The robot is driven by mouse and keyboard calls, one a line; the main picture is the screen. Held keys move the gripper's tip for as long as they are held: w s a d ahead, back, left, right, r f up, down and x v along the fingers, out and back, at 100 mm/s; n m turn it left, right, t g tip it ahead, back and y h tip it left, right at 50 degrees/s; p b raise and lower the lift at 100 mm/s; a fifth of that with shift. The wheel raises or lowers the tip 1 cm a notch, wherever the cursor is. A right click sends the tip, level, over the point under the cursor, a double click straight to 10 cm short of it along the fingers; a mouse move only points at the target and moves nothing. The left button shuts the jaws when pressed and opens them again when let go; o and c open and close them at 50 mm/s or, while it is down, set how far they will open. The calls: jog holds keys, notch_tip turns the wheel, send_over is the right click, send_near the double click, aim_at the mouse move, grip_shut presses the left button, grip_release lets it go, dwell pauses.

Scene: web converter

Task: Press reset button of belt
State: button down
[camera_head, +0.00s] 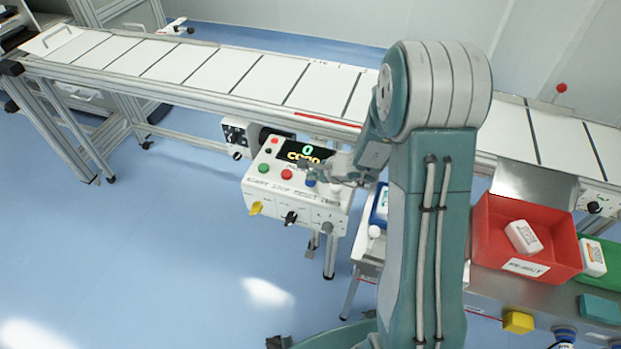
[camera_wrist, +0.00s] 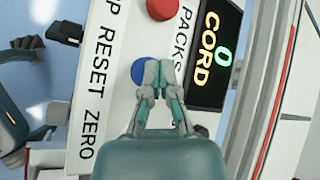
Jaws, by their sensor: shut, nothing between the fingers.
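The belt's control box (camera_head: 300,200) hangs below the conveyor with a green, a red and a blue button in a row. The blue button (camera_head: 310,182) is beside the printed word RESET, which reads clearly in the wrist view (camera_wrist: 101,62). In that view the blue button (camera_wrist: 139,70) is partly hidden behind my fingers. My gripper (camera_head: 312,169) is shut and empty, its tips over the panel at the blue button. It also shows in the wrist view (camera_wrist: 159,68), overlapping the button's right side. I cannot tell whether the tips touch it.
The red button (camera_wrist: 162,8) is close by in the wrist view. A lit display (camera_head: 300,152) is behind the buttons. The white conveyor belt (camera_head: 232,68) runs above the box. A red bin (camera_head: 487,236) with a white pack stands at the right. Knobs line the box's front.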

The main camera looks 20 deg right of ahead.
jog(key=shift+f, duration=0.2)
jog(key=shift+r, duration=0.1)
dwell(0.4)
jog(key=shift+r, duration=0.95)
jog(key=shift+r, duration=2.5)
